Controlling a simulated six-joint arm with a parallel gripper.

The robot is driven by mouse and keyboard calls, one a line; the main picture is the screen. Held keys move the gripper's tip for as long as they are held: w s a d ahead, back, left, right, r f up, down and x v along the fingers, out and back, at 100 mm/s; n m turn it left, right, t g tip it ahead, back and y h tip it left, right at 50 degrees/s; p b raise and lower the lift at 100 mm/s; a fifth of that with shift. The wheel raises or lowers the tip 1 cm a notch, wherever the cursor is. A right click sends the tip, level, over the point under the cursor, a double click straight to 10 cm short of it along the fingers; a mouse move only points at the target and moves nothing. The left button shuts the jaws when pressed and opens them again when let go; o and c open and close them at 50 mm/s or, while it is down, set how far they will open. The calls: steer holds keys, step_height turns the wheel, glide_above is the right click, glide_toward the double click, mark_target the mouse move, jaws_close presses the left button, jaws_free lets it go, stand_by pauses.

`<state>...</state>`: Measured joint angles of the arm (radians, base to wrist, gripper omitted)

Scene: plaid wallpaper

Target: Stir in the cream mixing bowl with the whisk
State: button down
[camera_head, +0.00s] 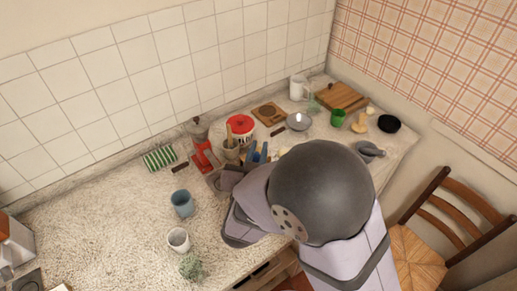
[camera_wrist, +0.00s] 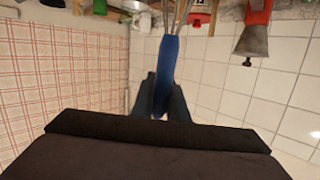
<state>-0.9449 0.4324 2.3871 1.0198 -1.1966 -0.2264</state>
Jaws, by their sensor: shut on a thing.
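My gripper (camera_wrist: 160,100) shows in the wrist view, which is upside down. Its dark fingers are closed on the blue handle of the whisk (camera_wrist: 169,60). The whisk's wires run past the top edge of that view, so its head is partly cut off. In the head view my large grey arm joint and forearm hide much of the front of the counter. A pale, shiny bowl (camera_head: 298,121) stands at the back of the counter; I cannot tell whether it is the cream mixing bowl. Whether the wires touch any bowl is not visible.
A red appliance with a grey top (camera_head: 203,150), a utensil crock (camera_head: 230,150) and a red-lidded container (camera_head: 240,125) stand close to my wrist. A blue mug (camera_head: 182,203) and a white cup (camera_head: 178,240) stand left of my arm. The left counter is mostly clear.

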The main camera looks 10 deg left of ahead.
step_height(320, 180, down, 9)
steer(key=b, duration=0.7)
stand_by(0.5)
steer(key=shift+w+a, duration=0.15)
